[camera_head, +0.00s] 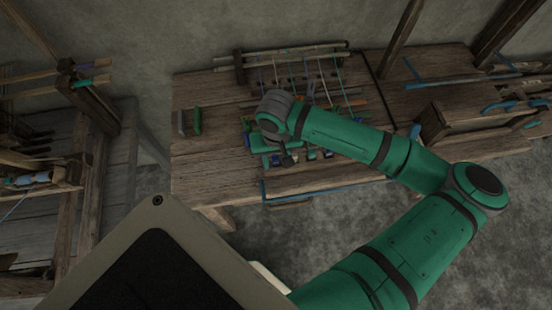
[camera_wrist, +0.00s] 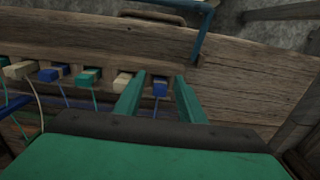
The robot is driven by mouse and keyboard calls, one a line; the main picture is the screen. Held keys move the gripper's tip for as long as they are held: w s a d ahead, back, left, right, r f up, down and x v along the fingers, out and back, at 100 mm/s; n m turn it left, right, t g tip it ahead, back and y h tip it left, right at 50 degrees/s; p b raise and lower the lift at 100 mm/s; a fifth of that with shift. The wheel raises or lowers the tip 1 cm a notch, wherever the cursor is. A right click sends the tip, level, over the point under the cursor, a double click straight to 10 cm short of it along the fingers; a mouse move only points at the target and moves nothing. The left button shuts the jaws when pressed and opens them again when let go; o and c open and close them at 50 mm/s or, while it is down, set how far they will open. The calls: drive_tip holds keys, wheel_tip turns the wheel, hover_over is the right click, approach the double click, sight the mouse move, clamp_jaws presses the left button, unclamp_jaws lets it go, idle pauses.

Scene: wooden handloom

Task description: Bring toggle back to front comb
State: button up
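In the wrist view several small toggles stand in a row along a wooden board: white (camera_wrist: 20,70), blue (camera_wrist: 52,74), teal (camera_wrist: 90,75), white (camera_wrist: 123,83) and a second blue toggle (camera_wrist: 160,88). Thin threads run from some of them. My gripper (camera_wrist: 160,77) is open, with one green finger on each side of the second blue toggle. I cannot tell whether the fingers touch it. In the head view my gripper (camera_head: 287,157) is low over the loom's near part, and my arm hides much of the combs. Which comb this row belongs to is unclear.
The wooden loom table (camera_head: 215,165) has bare boards to the left, with a small green block (camera_head: 197,121) on them. A blue bar (camera_wrist: 205,35) rises past the row. Upright posts and another wooden frame (camera_head: 90,120) stand at the left.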

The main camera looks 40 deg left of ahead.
wheel_tip(320, 180, up, 11)
idle(0.5)
drive_tip(key=shift+f, duration=0.1)
